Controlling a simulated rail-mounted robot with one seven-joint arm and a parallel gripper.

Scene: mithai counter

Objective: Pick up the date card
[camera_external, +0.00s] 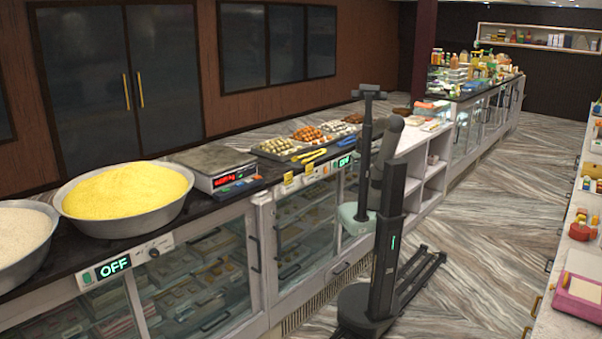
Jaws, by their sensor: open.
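I cannot make out a date card for certain. My dark column and folded arm stand on the floor in front of the counter, right of the middle. I cannot pick out my gripper's fingers among these dark parts, and no card shows in a grip.
A bowl of yellow grains (125,200), a scale (213,167) and sweet trays (280,146) crowd the dark counter (60,262). Glass cases lie below. White shelves (432,165) stand behind my arm. A pink box (580,296) sits on the right counter. The aisle floor (490,220) is clear.

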